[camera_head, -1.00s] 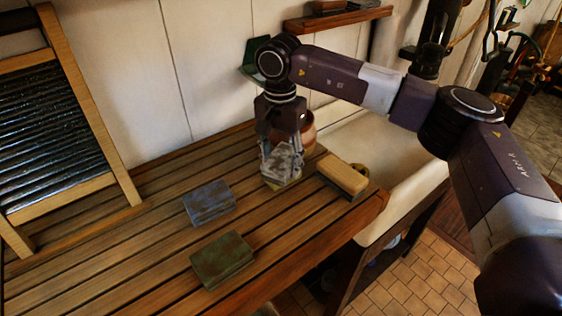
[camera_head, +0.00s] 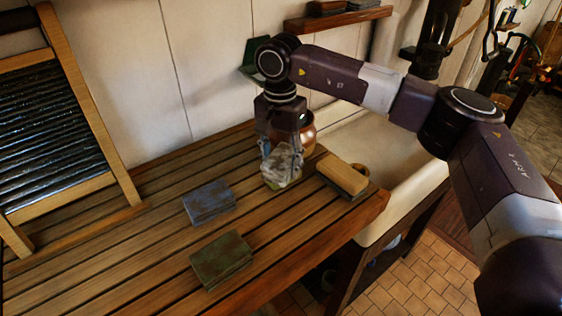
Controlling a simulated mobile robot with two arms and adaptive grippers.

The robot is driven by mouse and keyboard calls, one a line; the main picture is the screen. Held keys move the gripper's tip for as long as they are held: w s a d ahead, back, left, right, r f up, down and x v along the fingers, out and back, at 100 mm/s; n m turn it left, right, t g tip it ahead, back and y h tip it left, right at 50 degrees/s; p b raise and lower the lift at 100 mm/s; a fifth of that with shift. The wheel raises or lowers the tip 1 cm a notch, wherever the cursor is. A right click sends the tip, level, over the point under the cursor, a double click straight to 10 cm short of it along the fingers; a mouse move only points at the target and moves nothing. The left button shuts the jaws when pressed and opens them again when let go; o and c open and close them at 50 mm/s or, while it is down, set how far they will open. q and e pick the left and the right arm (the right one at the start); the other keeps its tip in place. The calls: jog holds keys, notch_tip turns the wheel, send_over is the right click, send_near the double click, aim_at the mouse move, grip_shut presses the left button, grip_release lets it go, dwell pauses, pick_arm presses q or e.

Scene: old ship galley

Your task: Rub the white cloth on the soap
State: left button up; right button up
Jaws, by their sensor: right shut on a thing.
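My right gripper (camera_head: 280,148) points down over the slatted wooden counter and is shut on the crumpled white cloth (camera_head: 282,168). The cloth hangs low, close to the counter top. A small yellowish-green edge shows under the cloth, which may be the soap (camera_head: 284,185); the cloth hides most of it, and I cannot tell for sure that they touch. My left gripper is out of view.
A tan-topped brush or block (camera_head: 343,176) lies just right of the cloth. A blue block (camera_head: 209,202) and a green block (camera_head: 222,260) lie to the left and front. A copper pot (camera_head: 307,132) stands behind my gripper. A washboard (camera_head: 62,120) leans at left.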

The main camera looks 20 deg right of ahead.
aim_at(282, 159)
jog(key=shift+r+p, duration=1.95)
jog(key=shift+r, duration=1.55)
jog(key=shift+f, duration=0.1)
jog(key=shift+s+f, duration=0.1)
jog(key=shift+s, duration=0.1)
jog(key=s+f+n+b, duration=0.1)
jog(key=s+n, duration=0.2)
jog(key=s, duration=0.2)
jog(key=s+d+f+n+b, duration=0.1)
jog(key=s+f+n+b, duration=0.1)
jog(key=s, duration=0.3)
jog(key=s+d+f+n+b, duration=0.1)
jog(key=s+f+n+b, duration=0.1)
jog(key=s, duration=0.3)
jog(key=shift+s+d+n, duration=0.2)
jog(key=shift+s+n, duration=0.2)
jog(key=shift+n, duration=0.5)
jog(key=shift+s, duration=0.4)
